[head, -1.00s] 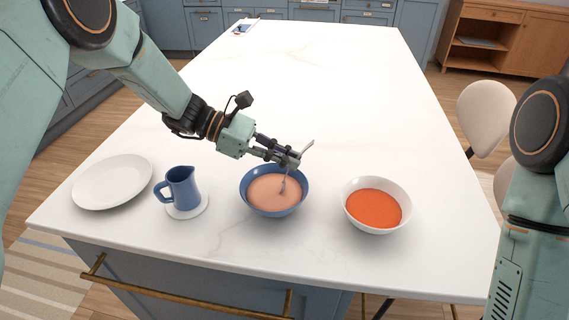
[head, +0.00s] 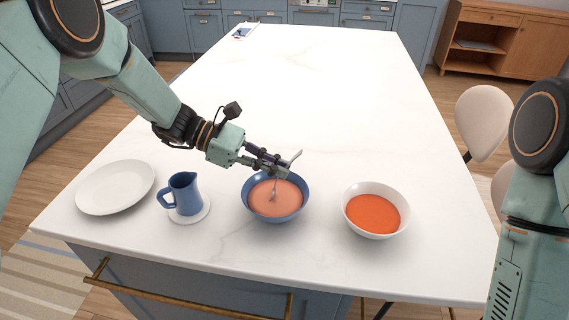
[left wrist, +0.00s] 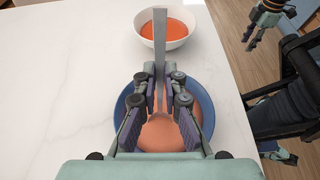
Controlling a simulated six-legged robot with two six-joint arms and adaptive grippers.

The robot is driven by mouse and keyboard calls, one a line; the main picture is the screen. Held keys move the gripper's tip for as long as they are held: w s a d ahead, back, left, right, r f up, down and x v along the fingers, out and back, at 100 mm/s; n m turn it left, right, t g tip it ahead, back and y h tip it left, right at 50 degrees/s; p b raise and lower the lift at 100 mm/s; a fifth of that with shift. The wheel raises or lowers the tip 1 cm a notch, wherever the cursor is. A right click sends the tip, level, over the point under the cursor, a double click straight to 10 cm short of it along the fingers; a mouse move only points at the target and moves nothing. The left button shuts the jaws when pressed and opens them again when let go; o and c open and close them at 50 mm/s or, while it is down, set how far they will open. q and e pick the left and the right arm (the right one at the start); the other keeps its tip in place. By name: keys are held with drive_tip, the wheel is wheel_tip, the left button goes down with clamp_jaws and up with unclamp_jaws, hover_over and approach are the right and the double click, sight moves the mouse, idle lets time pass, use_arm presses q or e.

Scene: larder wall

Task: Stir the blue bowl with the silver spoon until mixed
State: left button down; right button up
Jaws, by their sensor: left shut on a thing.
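The blue bowl (head: 249,209) stands near the front of the white island and holds a smooth pinkish-orange liquid. My left gripper (head: 283,170) is over the bowl's back rim, shut on the silver spoon (head: 295,156). The spoon's handle sticks up and right out of the fingers, and its lower end reaches into the liquid. In the left wrist view the spoon (left wrist: 160,45) stands between the fingers (left wrist: 160,110), with the blue bowl (left wrist: 206,110) below. My right gripper does not show in the head view; only my right arm is at the right edge.
A white bowl of orange-red soup (head: 405,222) stands to the right of the blue bowl. To the left are a blue jug (head: 184,194) on a white coaster (head: 203,215) and a white plate (head: 115,187). The island's back half (head: 310,80) is mostly clear.

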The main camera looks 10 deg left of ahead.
sight(292, 160)
use_arm(q)
drive_tip(key=shift+s+d, duration=0.1)
drive_tip(key=shift+d, duration=0.75)
drive_tip(key=shift+a, duration=0.1)
drive_tip(key=shift+s+r, duration=0.15)
drive_tip(key=shift+r, duration=0.4)
drive_tip(key=shift+d+r+p, duration=0.6)
drive_tip(key=shift+r+p, duration=0.15)
drive_tip(key=shift+p, duration=0.05)
drive_tip(key=shift+d+r+p, duration=0.15)
drive_tip(key=shift+r+p, duration=0.25)
drive_tip(key=shift+r, duration=0.15)
drive_tip(key=shift+d+r+p, duration=0.15)
drive_tip(key=shift+r+p, duration=0.2)
drive_tip(key=shift+r, duration=0.2)
drive_tip(key=shift+d+r+p, duration=0.45)
drive_tip(key=shift+r, duration=0.2)
